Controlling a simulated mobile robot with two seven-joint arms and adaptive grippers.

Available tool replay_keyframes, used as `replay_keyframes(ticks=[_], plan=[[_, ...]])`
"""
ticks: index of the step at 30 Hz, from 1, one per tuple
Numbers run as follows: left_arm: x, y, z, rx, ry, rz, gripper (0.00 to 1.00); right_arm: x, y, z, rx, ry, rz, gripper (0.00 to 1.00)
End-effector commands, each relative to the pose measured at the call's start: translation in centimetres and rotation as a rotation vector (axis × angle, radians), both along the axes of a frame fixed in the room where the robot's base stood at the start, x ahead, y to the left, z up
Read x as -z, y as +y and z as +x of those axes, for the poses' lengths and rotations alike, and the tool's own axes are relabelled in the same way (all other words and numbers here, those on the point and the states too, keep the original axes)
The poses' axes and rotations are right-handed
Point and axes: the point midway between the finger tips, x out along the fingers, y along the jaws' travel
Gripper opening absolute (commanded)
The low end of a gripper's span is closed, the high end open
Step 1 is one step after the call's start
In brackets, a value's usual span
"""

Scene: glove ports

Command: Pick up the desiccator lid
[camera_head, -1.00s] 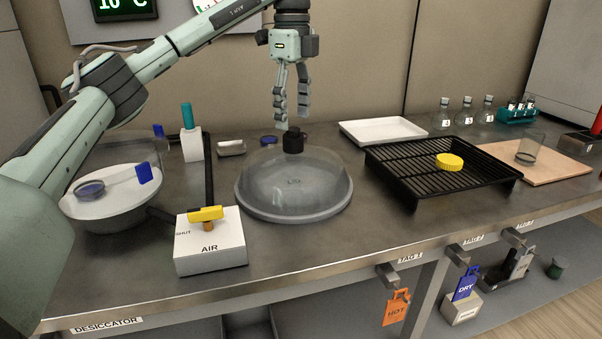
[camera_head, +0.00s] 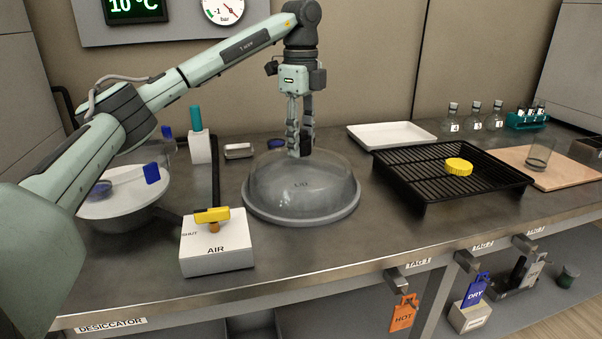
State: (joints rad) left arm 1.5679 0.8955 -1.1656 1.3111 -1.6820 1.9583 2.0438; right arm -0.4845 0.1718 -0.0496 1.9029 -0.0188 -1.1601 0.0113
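The desiccator lid (camera_head: 273,188) is a clear dome with a wide grey rim and a dark knob on top. It sits upright on the bench at the centre. My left gripper (camera_head: 300,150) points straight down over the lid, with its fingertips at the knob and mostly covering it. One finger is on each side of the knob, and a narrow gap shows between them higher up. I cannot tell whether they press on it. The desiccator bowl (camera_head: 125,215) stands at the left, partly behind my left arm, with a blue-handled item and a small dish on top. My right gripper is not in view.
A white AIR box (camera_head: 217,258) with a yellow handle stands front left of the lid. A black rack (camera_head: 400,180) with a yellow cap (camera_head: 458,167) stands to the right. A white tray (camera_head: 392,134) lies behind it. Bare bench lies in front of the lid.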

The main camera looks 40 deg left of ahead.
Motion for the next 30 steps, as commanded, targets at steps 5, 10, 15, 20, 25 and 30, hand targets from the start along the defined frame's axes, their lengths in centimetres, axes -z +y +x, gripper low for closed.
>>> replay_keyframes(ticks=[5,10,15,20,25,30], plan=[[0.0,0.0,0.0,0.000,0.000,0.000,0.04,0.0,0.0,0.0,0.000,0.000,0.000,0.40],[0.0,0.0,0.0,0.000,0.001,0.000,0.00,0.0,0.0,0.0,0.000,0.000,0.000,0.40],[-0.2,0.0,0.0,0.001,-0.002,-0.001,0.00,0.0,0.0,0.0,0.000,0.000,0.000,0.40],[-0.3,0.0,0.0,0.001,-0.002,-0.001,0.00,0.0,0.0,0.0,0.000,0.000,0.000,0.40],[-1.6,0.0,0.1,0.000,-0.005,-0.002,0.00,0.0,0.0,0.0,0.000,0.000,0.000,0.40],[-4.8,0.0,0.1,0.000,-0.007,0.001,0.00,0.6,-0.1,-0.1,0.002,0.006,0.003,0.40]])
